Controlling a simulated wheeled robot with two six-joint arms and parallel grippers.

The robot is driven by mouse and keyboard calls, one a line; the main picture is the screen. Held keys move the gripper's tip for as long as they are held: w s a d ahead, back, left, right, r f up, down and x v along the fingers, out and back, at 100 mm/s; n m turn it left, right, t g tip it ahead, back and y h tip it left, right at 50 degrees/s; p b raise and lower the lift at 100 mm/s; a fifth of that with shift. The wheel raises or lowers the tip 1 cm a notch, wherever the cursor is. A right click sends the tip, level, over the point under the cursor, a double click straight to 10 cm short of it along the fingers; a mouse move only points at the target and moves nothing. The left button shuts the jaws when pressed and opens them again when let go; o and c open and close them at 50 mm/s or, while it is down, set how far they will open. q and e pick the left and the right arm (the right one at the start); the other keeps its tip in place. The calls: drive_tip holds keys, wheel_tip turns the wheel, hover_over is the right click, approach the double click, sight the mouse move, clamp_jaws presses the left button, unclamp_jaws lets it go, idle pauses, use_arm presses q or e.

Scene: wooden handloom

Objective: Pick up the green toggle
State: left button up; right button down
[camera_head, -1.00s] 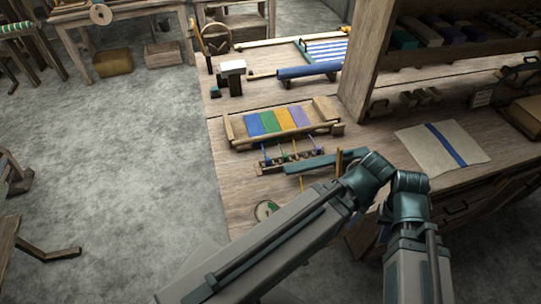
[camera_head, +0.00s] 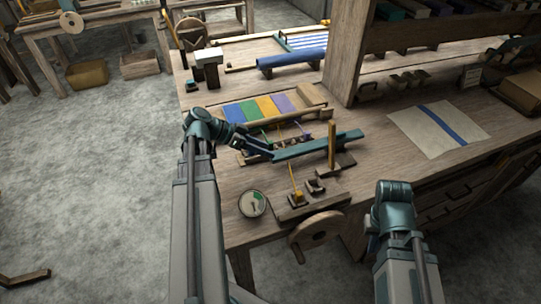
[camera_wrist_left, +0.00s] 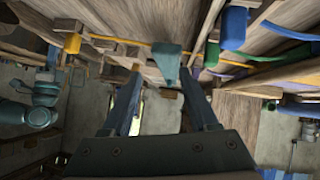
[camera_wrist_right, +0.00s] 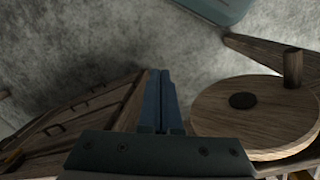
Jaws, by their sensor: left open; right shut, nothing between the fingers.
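Green cord and the small green piece beside it (camera_wrist_left: 212,53) show right of the teal bar (camera_wrist_left: 168,62) in the left wrist view; I cannot tell the toggle's exact shape. In the head view the toggle is too small to make out among coloured cords by the small peg rack (camera_head: 292,136). My left gripper (camera_head: 268,153) is open at the left end of the teal bar, beside the rack. Its fingertips (camera_wrist_left: 162,76) show nothing clearly gripped between them. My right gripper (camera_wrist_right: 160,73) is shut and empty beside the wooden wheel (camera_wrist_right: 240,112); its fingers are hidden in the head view.
A striped woven band (camera_head: 258,107) lies behind the rack. An upright yellow post (camera_head: 332,145), a block with a yellow cord (camera_head: 297,199) and a round dial (camera_head: 252,204) stand nearby. A cloth with a blue stripe (camera_head: 438,131) lies at right.

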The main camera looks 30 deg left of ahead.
use_arm(q)
drive_tip(key=s+a+t+b, duration=0.2)
drive_tip(key=a+t, duration=0.2)
drive_tip(key=a, duration=0.5)
drive_tip(key=b, duration=0.4)
approach(270, 142)
drive_tip(key=w, duration=0.1)
drive_tip(key=w+d+f, duration=0.1)
drive_tip(key=w+d, duration=0.1)
drive_tip(key=shift+d+f+m, duration=0.1)
drive_tip(key=shift+f+m, duration=0.15)
drive_tip(key=shift+m, duration=0.15)
drive_tip(key=shift+w+d+f, duration=0.15)
drive_tip(key=shift+w+d, duration=0.25)
drive_tip(key=shift+w, duration=0.05)
drive_tip(key=b+x, duration=0.1)
drive_tip(key=x, duration=0.1)
drive_tip(key=b+x, duration=0.1)
drive_tip(key=x, duration=0.1)
drive_tip(key=shift+d+f, duration=0.1)
drive_tip(key=shift+f, duration=0.4)
drive_tip(key=shift+w+d+f, duration=0.1)
drive_tip(key=shift+w+d, duration=0.1)
drive_tip(key=shift+w, duration=0.1)
clamp_jaws()
